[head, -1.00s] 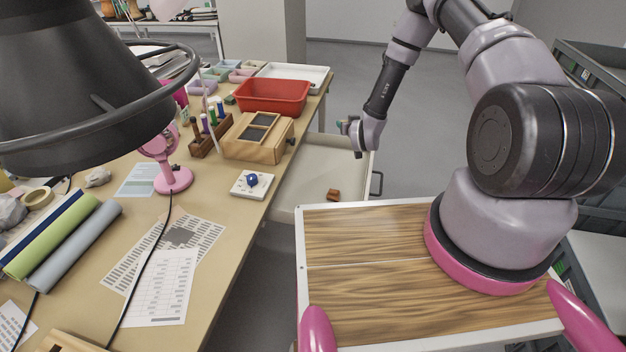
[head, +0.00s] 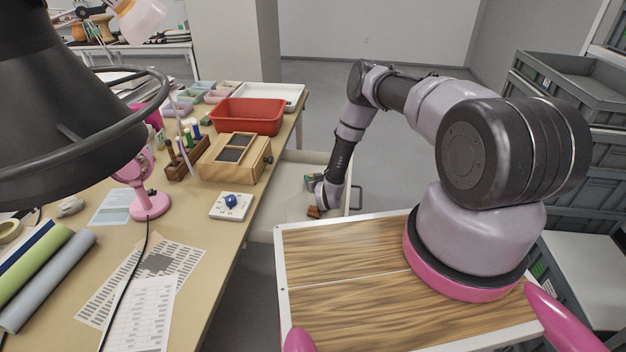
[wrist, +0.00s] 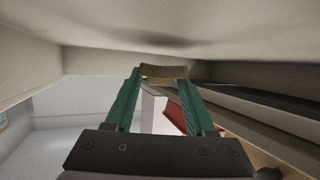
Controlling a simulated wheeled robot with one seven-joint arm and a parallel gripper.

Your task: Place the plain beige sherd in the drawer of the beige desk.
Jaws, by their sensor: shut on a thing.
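My gripper (head: 311,184) is inside the open, pale drawer (head: 287,192) of the beige desk (head: 205,275), above its floor. In the wrist view, its green fingers are shut on a plain beige-tan sherd (wrist: 163,72) at their tips. The drawer's pale inner surface is close to the sherd there; I cannot tell whether they touch. In the head view the held sherd is hard to make out beside the fingers.
A wooden box (head: 232,160), a red tray (head: 248,116) and a white device with a blue knob (head: 231,205) stand on the desk beside the drawer. A wood-topped surface (head: 350,270) is in front of the drawer. Grey crates (head: 570,85) are stacked at right.

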